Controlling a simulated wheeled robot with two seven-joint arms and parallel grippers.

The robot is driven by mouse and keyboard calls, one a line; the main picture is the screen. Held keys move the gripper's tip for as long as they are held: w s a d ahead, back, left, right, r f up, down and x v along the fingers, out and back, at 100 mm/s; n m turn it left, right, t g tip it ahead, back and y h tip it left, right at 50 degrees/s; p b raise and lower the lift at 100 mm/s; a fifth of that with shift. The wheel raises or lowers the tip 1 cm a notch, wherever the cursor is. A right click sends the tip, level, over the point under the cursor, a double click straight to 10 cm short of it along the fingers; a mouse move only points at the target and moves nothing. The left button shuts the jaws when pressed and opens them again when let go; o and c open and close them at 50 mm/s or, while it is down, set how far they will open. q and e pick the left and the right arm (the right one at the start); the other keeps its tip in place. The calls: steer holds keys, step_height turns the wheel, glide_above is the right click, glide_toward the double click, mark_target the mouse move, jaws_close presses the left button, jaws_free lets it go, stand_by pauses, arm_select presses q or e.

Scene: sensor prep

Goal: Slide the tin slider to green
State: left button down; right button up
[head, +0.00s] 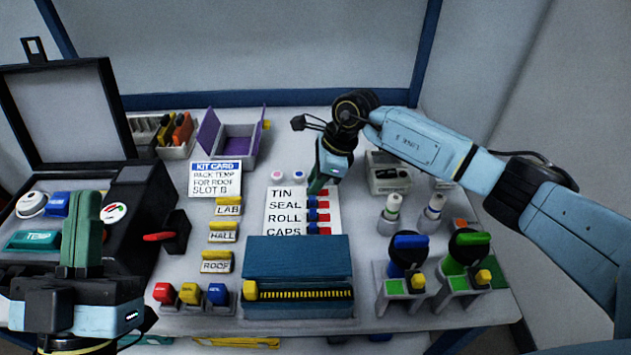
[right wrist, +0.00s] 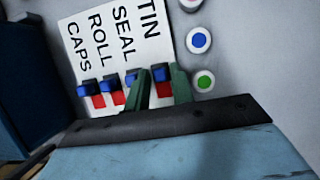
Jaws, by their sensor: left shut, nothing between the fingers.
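A white board (head: 275,213) lists TIN, SEAL, ROLL and CAPS, each with a slider at its right end. In the right wrist view, the tin slider (right wrist: 161,73) is a blue knob with red showing beside it. No green shows on its track. My right gripper (head: 316,186) is over the TIN row and hides most of that slider in the head view. In the right wrist view its green fingers (right wrist: 160,88) are apart, one on each side of the tin slider; contact cannot be told. My left gripper (head: 84,230) is shut and empty, pointing up at the lower left.
Round buttons with a blue dot (right wrist: 199,40) and a green dot (right wrist: 204,81) sit close beside the right fingers. A blue box (head: 297,260) stands in front of the board. An open black case (head: 130,225) is at left; two white bottles (head: 389,215) stand right.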

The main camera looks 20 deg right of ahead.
mark_target(323, 192)
jaws_close()
steer(key=shift+d, duration=0.25)
steer(key=shift+s+d+p, duration=0.2)
steer(key=shift+d+p, duration=0.05)
steer(key=shift+d, duration=0.3)
steer(key=shift+s+d+p, duration=0.2)
steer(key=shift+d, duration=0.35)
arm_select(q)
steer(key=shift+w+f+g, duration=0.4)
steer(key=shift+f+g, duration=0.1)
steer(key=shift+g, duration=0.2)
arm_select(e)
steer(key=shift+d, duration=0.15)
